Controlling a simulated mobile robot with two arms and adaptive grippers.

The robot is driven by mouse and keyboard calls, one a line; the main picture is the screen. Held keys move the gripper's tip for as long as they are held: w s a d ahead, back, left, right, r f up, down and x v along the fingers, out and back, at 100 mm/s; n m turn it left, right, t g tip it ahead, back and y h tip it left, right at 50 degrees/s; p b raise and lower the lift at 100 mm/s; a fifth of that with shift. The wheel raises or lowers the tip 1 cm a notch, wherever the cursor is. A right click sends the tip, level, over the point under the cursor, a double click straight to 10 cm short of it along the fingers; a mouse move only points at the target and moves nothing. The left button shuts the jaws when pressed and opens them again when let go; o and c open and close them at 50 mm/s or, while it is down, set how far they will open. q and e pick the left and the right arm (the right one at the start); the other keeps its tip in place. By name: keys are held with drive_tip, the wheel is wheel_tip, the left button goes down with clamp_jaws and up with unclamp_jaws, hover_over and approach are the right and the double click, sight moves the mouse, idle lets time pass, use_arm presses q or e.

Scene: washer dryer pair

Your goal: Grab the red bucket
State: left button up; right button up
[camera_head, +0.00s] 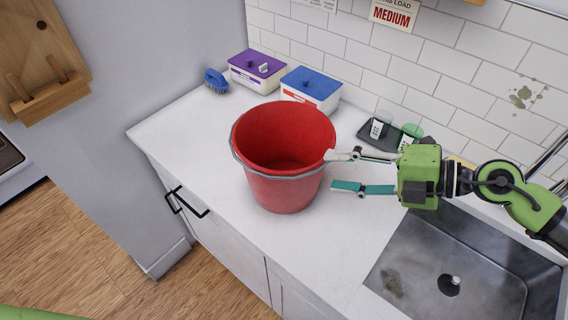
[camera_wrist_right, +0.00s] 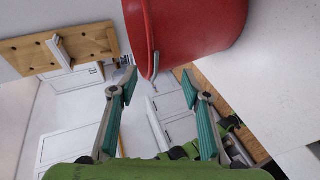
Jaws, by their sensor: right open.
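The red bucket (camera_head: 285,192) stands upright and looks empty on the white counter, with a grey handle lying around its front. My right gripper (camera_head: 331,171) comes in from the right, open. Its upper fingertip overlaps the bucket's right rim in the head view, and its lower finger is just right of the bucket wall. In the right wrist view the bucket (camera_wrist_right: 195,30) fills the top, and the open right gripper (camera_wrist_right: 160,76) has a grey edge of the bucket between its fingertips. Whether they touch cannot be told. My left gripper is not in view.
A purple-lidded box (camera_head: 256,70), a blue-lidded box (camera_head: 311,88) and a blue brush (camera_head: 215,80) sit behind the bucket. A dark tray (camera_head: 372,140) with small cups is by the wall. A sink (camera_head: 450,262) lies right. The counter left of the bucket is clear.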

sight(321, 167)
drive_tip(key=p+x, duration=0.2)
drive_tip(key=x, duration=0.2)
drive_tip(key=shift+w+a, duration=0.15)
drive_tip(key=shift+a, duration=0.2)
drive_tip(key=shift+c, duration=0.3)
